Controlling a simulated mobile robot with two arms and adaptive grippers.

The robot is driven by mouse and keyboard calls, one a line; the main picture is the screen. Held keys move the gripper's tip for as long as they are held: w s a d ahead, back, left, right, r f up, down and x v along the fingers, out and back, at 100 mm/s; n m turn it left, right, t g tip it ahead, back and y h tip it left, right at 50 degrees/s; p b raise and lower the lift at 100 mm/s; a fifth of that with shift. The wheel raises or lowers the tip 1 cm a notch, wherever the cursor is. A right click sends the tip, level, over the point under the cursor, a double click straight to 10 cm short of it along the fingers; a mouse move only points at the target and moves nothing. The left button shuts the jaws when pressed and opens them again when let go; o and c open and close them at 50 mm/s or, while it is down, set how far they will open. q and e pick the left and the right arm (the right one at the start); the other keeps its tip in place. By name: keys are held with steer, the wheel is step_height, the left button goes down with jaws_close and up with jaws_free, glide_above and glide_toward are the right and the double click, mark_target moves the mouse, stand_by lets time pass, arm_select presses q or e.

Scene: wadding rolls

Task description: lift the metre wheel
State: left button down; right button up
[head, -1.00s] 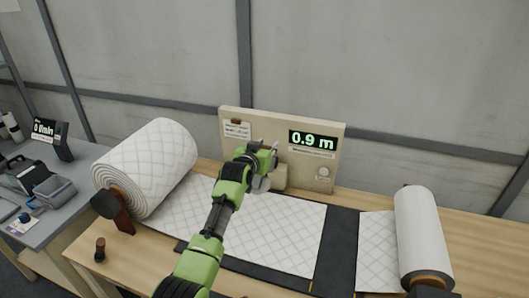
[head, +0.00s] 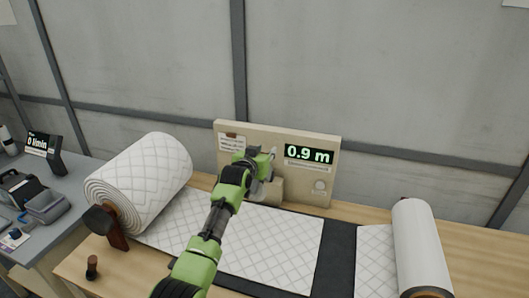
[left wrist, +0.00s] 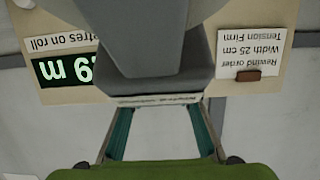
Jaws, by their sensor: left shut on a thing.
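The metre wheel (head: 257,188) is a grey part in front of the beige panel, mostly hidden behind my left gripper in the head view. In the left wrist view its large grey body (left wrist: 150,55) fills the upper middle. My left gripper (head: 265,163) is shut on it; its teal fingers (left wrist: 160,125) show below the grey body in the left wrist view. The wheel is above the quilted wadding sheet (head: 270,240); whether it touches the sheet is hidden. The panel's display (head: 308,154) reads 0.9 m. My right gripper is not in view.
A large wadding roll (head: 145,180) lies at the left of the wooden table, a narrower roll (head: 418,245) at the right. A dark strip (head: 337,255) separates the sheets. A grey side table (head: 50,238) holds devices.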

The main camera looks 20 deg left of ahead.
arm_select(q)
steer(key=c, duration=1.7)
jaws_free()
steer(key=shift+r, duration=0.15)
steer(key=shift+o, duration=0.9)
steer(key=shift+w+f, duration=0.3)
steer(key=shift+f, duration=0.05)
steer(key=shift+s, duration=0.2)
steer(key=v, duration=1.1)
steer(key=shift+s+r, duration=0.15)
steer(key=shift+s, duration=0.15)
